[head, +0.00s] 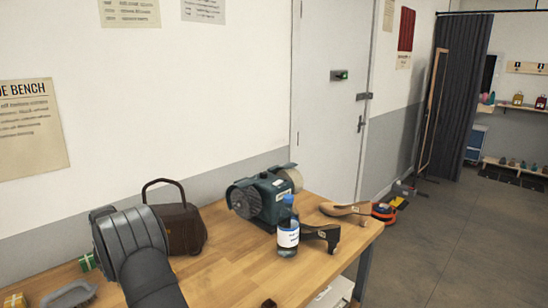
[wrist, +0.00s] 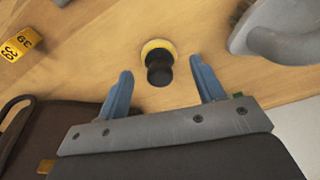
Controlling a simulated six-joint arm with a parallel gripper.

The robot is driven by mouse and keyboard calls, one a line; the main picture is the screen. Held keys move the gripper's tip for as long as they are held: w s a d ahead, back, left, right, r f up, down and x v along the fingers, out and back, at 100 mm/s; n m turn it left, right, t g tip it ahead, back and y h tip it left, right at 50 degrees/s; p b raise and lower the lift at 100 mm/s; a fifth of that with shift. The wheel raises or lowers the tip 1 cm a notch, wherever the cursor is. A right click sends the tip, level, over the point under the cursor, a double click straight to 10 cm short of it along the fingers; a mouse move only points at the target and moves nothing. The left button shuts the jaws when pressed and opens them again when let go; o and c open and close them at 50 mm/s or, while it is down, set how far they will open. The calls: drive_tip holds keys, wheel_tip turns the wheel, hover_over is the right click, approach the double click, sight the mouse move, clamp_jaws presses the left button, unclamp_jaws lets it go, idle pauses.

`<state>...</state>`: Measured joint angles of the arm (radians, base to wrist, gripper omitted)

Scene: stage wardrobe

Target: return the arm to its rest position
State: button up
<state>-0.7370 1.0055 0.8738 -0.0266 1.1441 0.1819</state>
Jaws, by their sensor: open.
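My gripper (wrist: 161,66) shows in the wrist view with two blue fingers spread apart and nothing held between them. Beyond the fingertips, a small round black and yellow object (wrist: 158,60) stands on the wooden bench (wrist: 95,45); the gap to it is hard to judge. In the head view my dark grey arm rises at the lower left over the bench (head: 230,275), in front of the brown handbag (head: 183,230). My gripper's fingers are not visible in that view.
A green machine (head: 262,198), a blue-capped bottle (head: 288,238) and shoe shapes (head: 345,209) stand toward the bench's right end. A grey object (head: 68,296) lies at left. The wrist view shows a yellow numbered tag (wrist: 20,43) and a grey curved object (wrist: 280,38).

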wheel_tip(320, 180, down, 2)
drive_tip(key=shift+w+f, duration=0.1)
drive_tip(key=r, duration=0.5)
drive_tip(key=shift+w+d, duration=0.1)
drive_tip(key=shift+d, duration=0.1)
drive_tip(key=w+d+r, duration=0.2)
drive_tip(key=d+r, duration=0.5)
drive_tip(key=d, duration=0.4)
drive_tip(key=s+d+m+h, duration=0.1)
drive_tip(key=s+d+m, duration=0.6)
drive_tip(key=d+m, duration=0.2)
drive_tip(key=s+d+m+g+h, duration=0.1)
drive_tip(key=s+d+m, duration=0.6)
drive_tip(key=d+m, duration=0.3)
drive_tip(key=shift+s+d+f+m, duration=0.2)
drive_tip(key=shift+f+m, duration=0.1)
drive_tip(key=shift+m, duration=1.8)
